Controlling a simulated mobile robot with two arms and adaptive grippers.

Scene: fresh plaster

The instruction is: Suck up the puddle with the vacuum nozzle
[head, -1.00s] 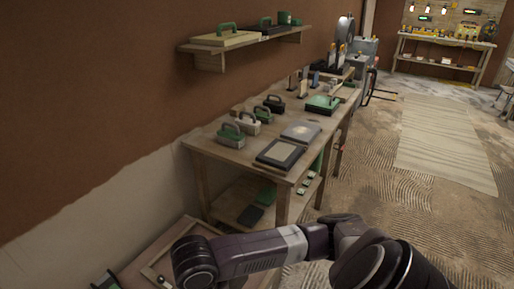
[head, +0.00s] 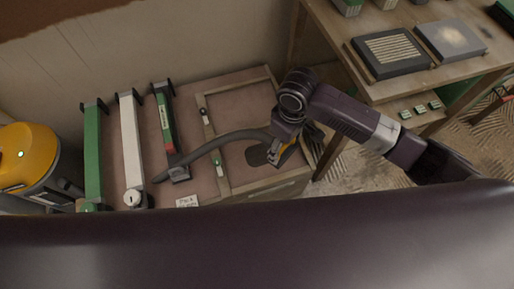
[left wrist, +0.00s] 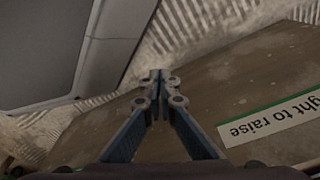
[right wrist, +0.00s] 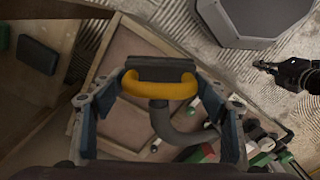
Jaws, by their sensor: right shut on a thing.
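The vacuum nozzle (right wrist: 150,70) has a dark flat head, a yellow grip (right wrist: 180,90) and a grey hose. My right gripper (right wrist: 158,102) is shut on the nozzle; it also shows in the head view (head: 287,148), over the right part of the low pinkish bench. A dark patch, seemingly the puddle (head: 256,155), shows on the panel just left of the nozzle. I cannot tell whether the nozzle touches it. My left gripper (left wrist: 158,82) has its fingertips together with nothing between them.
A yellow vacuum (head: 28,155) stands at the left. The grey hose (head: 215,143) arches over the bench. Green and white long tools (head: 129,140) lie left of the wooden frame (head: 205,120). A tool table (head: 390,90) stands at upper right. A sign (left wrist: 275,120) shows in the left wrist view.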

